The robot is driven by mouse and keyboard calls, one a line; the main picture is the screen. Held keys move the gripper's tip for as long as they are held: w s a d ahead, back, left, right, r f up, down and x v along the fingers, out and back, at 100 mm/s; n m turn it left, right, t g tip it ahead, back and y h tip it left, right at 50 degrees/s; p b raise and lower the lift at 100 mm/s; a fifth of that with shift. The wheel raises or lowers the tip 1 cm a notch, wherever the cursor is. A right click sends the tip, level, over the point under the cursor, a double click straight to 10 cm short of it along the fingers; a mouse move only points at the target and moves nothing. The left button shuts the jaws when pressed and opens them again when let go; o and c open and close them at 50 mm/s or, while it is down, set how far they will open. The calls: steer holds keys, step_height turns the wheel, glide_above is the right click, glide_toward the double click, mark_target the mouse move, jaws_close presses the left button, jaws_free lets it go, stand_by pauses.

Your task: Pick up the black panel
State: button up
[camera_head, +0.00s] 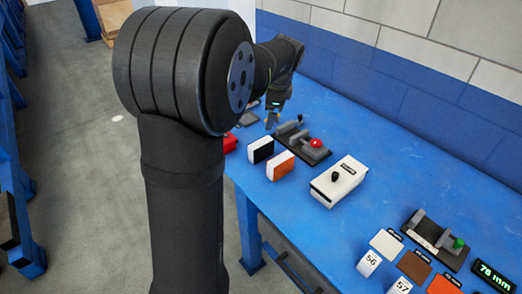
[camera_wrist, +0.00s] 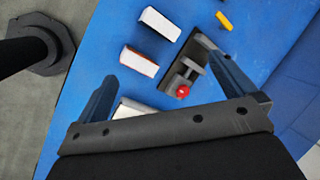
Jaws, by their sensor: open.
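The black panel (camera_head: 264,151) stands upright on the blue table in the head view, with a black broad face and a white side. In the wrist view a block with a white top and dark edge (camera_wrist: 160,24) near the top looks like the same panel. An orange panel (camera_head: 280,166) stands beside it, nearer the camera, and also shows in the wrist view (camera_wrist: 139,62). My gripper (camera_head: 273,118) is above the far part of the table, beyond the black panel. In the wrist view its two fingers (camera_wrist: 162,66) are wide apart with nothing between them.
A dark fixture with a red knob (camera_head: 316,143) sits right of the panels. A white box with a black knob (camera_head: 338,182) is nearer. A fixture with a green knob (camera_head: 435,238), tiles, number cards and a "78 mm" display (camera_head: 493,276) are at lower right. A blue wall borders the table.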

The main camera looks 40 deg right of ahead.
mark_target(260, 142)
steer(key=w+d+f+m, duration=0.1)
steer(key=w+f+m, duration=0.1)
steer(key=f, duration=0.4)
steer(key=w+d+f+m, duration=0.1)
steer(key=w+f+m, duration=0.2)
steer(key=f, duration=0.4)
steer(key=w+d+f+m+y, duration=0.1)
steer(key=w+f+m, duration=0.1)
steer(key=f+m, duration=0.3)
steer(key=shift+x, duration=0.85)
steer(key=shift+s+x, duration=0.15)
steer(key=shift+x, duration=1.25)
steer(key=shift+s+x, duration=0.1)
steer(key=shift+x, duration=1.3)
steer(key=shift+d, duration=0.1)
steer(key=c, duration=0.7)
